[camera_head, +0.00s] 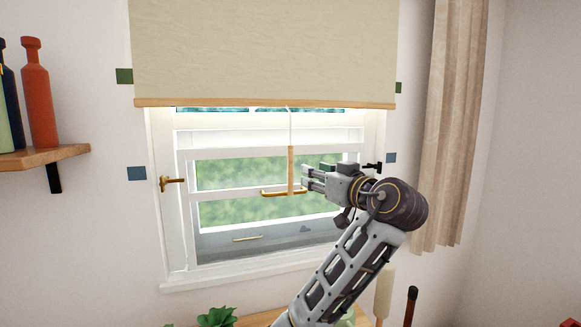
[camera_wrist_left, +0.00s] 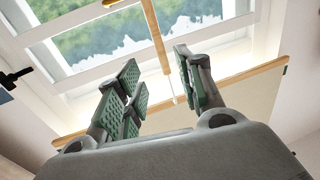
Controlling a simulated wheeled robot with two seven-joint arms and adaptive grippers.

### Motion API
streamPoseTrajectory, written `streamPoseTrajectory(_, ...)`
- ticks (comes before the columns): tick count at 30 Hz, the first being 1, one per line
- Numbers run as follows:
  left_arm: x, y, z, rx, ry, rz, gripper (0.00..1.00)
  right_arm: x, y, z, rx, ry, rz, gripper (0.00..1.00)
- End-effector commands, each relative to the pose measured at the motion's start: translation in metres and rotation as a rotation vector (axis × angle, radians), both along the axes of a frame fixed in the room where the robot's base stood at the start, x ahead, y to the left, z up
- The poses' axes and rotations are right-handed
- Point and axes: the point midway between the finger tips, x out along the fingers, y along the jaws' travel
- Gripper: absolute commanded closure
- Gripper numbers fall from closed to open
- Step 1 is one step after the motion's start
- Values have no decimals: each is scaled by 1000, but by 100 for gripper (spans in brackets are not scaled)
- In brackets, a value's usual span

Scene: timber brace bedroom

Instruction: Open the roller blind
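The roller blind (camera_head: 265,50) is beige and hangs over the top of the window, with a wooden bottom bar (camera_head: 265,103). A pale cord drops from the bar to a wooden pull handle (camera_head: 291,168), an upright rod with a crosspiece at its foot. My left gripper (camera_head: 307,180) is open just right of the rod, fingers pointing at it. In the left wrist view the gripper (camera_wrist_left: 156,62) shows two green-padded fingers spread apart, and the handle (camera_wrist_left: 154,30) shows in the gap, beyond the tips. Nothing is between the pads. My right gripper is out of view.
The white window frame (camera_head: 163,210) has a brass latch (camera_head: 172,184) on its left side. A beige curtain (camera_head: 450,130) hangs on the right. A wooden shelf (camera_head: 50,158) with bottles is on the left wall. A green plant (camera_head: 216,317) stands below the window.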

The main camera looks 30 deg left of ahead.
Motion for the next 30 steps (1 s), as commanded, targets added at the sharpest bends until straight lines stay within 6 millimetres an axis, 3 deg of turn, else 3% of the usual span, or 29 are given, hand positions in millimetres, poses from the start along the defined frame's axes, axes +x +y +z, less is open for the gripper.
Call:
streamPoseTrajectory(14,5,9,0,2,3,0,63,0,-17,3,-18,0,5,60)
streamPoseTrajectory(20,15,27,0,1,3,2,63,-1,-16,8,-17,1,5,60)
streamPoseTrajectory(30,37,66,0,2,4,0,63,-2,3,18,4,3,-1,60)
